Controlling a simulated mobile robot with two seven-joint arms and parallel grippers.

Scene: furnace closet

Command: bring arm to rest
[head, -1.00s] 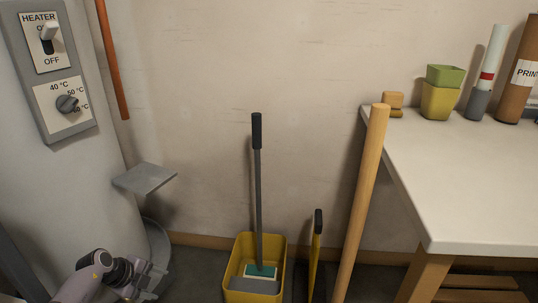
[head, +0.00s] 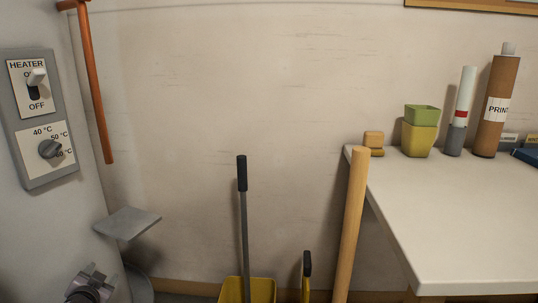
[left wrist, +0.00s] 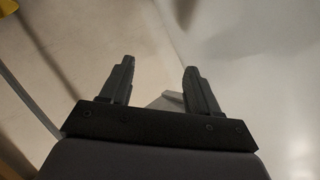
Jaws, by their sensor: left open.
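My left gripper (head: 92,283) shows at the bottom left of the head view, low in front of the grey heater tank and below a small grey shelf (head: 127,222). In the left wrist view its two dark fingers (left wrist: 158,82) stand apart with nothing between them. A pale grey piece, perhaps the shelf, shows beyond the fingers. My right gripper is in neither view.
The heater panel (head: 42,118) and an orange pipe (head: 94,95) are at the left. A yellow bucket (head: 234,290) with a dark-handled tool (head: 244,215) stands by the wall. A wooden pole (head: 350,225) leans by the white table (head: 450,215), which holds pots and tubes.

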